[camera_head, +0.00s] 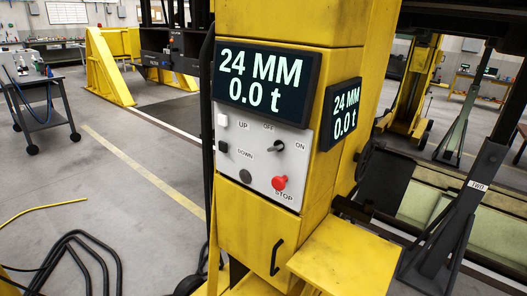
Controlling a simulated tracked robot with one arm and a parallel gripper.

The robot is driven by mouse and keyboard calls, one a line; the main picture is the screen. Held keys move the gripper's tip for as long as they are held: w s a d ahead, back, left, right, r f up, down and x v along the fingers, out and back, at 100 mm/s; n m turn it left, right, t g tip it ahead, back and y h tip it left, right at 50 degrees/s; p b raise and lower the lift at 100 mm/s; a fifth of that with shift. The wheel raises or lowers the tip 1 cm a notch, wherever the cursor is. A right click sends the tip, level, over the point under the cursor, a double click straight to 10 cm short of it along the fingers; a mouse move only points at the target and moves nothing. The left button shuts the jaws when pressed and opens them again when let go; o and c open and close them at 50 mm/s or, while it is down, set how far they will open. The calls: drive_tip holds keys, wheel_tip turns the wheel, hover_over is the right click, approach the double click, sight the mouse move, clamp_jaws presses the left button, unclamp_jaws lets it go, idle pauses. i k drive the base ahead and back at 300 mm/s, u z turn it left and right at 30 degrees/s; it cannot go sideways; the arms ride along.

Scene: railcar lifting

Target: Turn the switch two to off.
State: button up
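A yellow lifting column (290,25) stands in the middle with a light grey control panel (262,165) on its front. A black rotary switch (276,147) is on the panel, between an OFF label above it and an ON label to its right. Its handle seems to point right, toward ON. I see no number on this switch. Below it is a red STOP knob (279,183). To the left are a white UP button (222,120) and a black DOWN button (223,146). My gripper does not show.
Two displays (266,82) (342,112) read 24 MM and 0.0 t. A yellow ledge (345,258) juts out at lower right. A dark post (470,190) labelled TWO stands at right. Black cables (75,250) lie at lower left. The grey floor beyond is mostly free.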

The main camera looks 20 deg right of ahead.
sight(278, 146)
drive_tip(key=u, duration=0.05)
drive_tip(key=i, duration=1)
drive_tip(key=z, duration=0.05)
